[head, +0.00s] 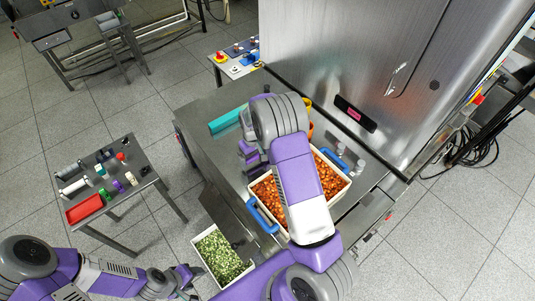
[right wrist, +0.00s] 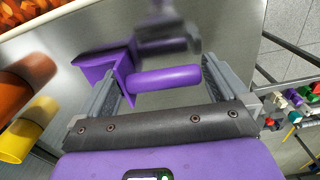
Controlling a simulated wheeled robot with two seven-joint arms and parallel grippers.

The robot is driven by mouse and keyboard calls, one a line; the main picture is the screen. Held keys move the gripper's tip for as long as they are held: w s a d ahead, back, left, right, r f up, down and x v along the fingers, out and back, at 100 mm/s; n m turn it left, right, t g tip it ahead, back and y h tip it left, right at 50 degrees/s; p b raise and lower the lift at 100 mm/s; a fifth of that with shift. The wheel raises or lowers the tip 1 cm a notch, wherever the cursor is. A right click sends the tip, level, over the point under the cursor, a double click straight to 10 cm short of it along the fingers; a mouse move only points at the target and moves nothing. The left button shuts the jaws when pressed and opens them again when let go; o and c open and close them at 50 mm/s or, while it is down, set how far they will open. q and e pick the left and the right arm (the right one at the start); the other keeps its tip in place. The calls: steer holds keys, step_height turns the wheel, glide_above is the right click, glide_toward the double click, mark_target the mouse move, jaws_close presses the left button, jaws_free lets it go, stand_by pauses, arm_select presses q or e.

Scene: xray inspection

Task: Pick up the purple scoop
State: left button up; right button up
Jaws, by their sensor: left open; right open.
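The purple scoop (right wrist: 165,80) lies on the steel worktop (right wrist: 225,25). In the right wrist view its round handle points right and its angular head is at the left. My right gripper (right wrist: 160,88) is open, with one finger on each side of the scoop; I cannot tell whether they touch it. In the head view the scoop (head: 250,158) shows only partly beside my right arm, which hides most of the right gripper. My left gripper (head: 188,277) is open and empty at the lower left, near the crate of green pieces, away from the scoop.
A white tray (head: 347,184) of orange pieces with blue handles stands right of the scoop. Orange and yellow cylinders (right wrist: 22,85) stand nearby. A teal item (head: 226,121) lies behind. A crate (head: 247,270) of green pieces is below. A side table (head: 150,178) holds several small items.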

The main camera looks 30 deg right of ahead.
steer(key=shift+c, duration=0.3)
steer(key=c, duration=1)
steer(key=shift+w+r, duration=0.1)
steer(key=shift+r, duration=0.05)
step_height(320, 180, up, 10)
steer(key=shift+f, duration=0.1)
